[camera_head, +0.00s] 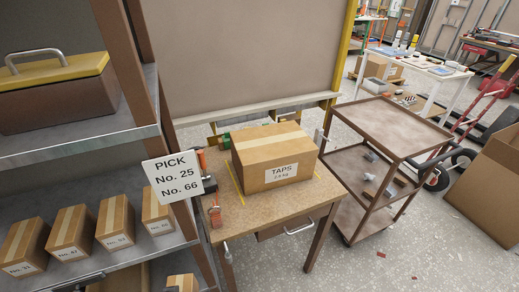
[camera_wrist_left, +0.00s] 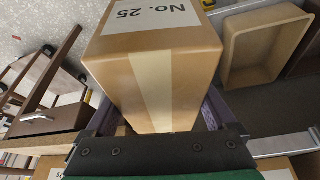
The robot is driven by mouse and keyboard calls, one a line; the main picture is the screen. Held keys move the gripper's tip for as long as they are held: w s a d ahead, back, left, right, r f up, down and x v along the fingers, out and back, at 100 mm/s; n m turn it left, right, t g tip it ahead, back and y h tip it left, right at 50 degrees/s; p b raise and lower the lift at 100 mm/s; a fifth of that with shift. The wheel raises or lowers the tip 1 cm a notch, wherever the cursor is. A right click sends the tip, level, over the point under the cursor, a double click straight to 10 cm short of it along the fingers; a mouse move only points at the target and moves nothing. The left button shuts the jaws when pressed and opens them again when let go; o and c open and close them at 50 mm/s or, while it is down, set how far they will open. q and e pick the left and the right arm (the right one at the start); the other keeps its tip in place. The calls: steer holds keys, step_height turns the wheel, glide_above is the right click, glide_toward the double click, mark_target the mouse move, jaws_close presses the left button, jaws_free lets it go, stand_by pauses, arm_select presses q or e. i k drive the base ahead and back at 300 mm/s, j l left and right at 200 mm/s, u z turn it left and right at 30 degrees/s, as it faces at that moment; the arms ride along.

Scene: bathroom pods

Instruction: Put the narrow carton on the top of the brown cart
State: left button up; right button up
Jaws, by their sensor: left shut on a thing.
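My left gripper (camera_wrist_left: 156,108) is shut on a narrow brown carton (camera_wrist_left: 150,62) marked No. 25, with a finger on each side of it. A pale tape strip runs along the carton. In the head view my left gripper is not clearly seen; a carton end (camera_head: 182,282) shows at the bottom edge, and I cannot tell whether it is the held one. The brown cart (camera_head: 390,126) stands at right of the wooden table in the head view. Its top tray is empty, with a raised rim. My right gripper is in neither view.
A shelf rack (camera_head: 140,135) at left holds several numbered cartons and a yellow-lidded box. A sign (camera_head: 172,178) reads PICK No. 25, No. 66. A table (camera_head: 290,205) with a TAPS box (camera_head: 270,155) stands between rack and cart. Open floor (camera_head: 415,235) lies before the cart.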

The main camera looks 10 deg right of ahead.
mark_target(384, 134)
steer(key=l+z, duration=0.1)
steer(key=l, duration=0.35)
steer(key=l+z, duration=0.1)
steer(key=l, duration=0.4)
steer(key=l+z, duration=0.1)
steer(key=l, duration=0.35)
steer(key=i+l+z, duration=0.1)
steer(key=l, duration=0.4)
steer(key=l+z, duration=0.1)
steer(key=l, duration=0.35)
steer(key=i+l+z, duration=0.1)
steer(key=l, duration=0.35)
steer(key=i+l+z, duration=0.1)
steer(key=l, duration=0.35)
steer(key=i+l+z, duration=0.1)
steer(key=l, duration=0.35)
steer(key=i, duration=0.05)
